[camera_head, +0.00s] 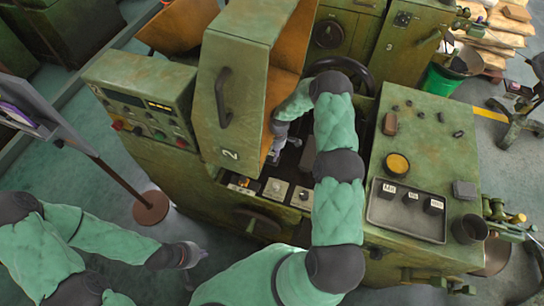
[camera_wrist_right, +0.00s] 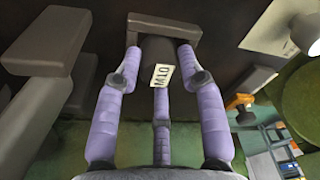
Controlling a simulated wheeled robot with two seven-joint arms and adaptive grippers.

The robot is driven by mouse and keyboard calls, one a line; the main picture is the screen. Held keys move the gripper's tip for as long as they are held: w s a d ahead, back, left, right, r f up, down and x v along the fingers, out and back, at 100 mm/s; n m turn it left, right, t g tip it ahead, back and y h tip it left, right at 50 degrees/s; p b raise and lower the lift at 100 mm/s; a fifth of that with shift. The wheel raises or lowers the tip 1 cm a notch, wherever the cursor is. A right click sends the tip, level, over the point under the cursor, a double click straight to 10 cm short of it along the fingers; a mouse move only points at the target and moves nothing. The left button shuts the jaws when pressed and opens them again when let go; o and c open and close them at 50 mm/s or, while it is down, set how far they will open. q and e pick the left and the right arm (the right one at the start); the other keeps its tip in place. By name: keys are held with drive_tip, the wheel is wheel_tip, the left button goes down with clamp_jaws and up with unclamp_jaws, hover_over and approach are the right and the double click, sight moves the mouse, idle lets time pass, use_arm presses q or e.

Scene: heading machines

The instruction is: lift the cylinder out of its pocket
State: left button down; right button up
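In the right wrist view, the dark cylinder (camera_wrist_right: 157,52) carries a pale label that seems to read M10. A dark U-shaped bracket (camera_wrist_right: 165,24) frames its far end, and how deep it sits is hidden. My right gripper (camera_wrist_right: 160,62) has purple fingers on both sides of the cylinder and one below the label. The side fingertips are very close to it, but I cannot tell if they press on it. In the head view my right gripper (camera_head: 277,148) reaches inside the green machine beside its raised cover. My left gripper (camera_head: 190,256) hangs low at left, its fingers unclear.
The raised cover (camera_head: 228,100) stands left of my right gripper. A handwheel (camera_head: 340,75) is behind my arm. A tray (camera_head: 404,222) with labelled dark pieces lies on the machine top at right. A control box (camera_head: 140,108) stands left. Floor is open around my left gripper.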

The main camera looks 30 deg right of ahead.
clamp_jaws()
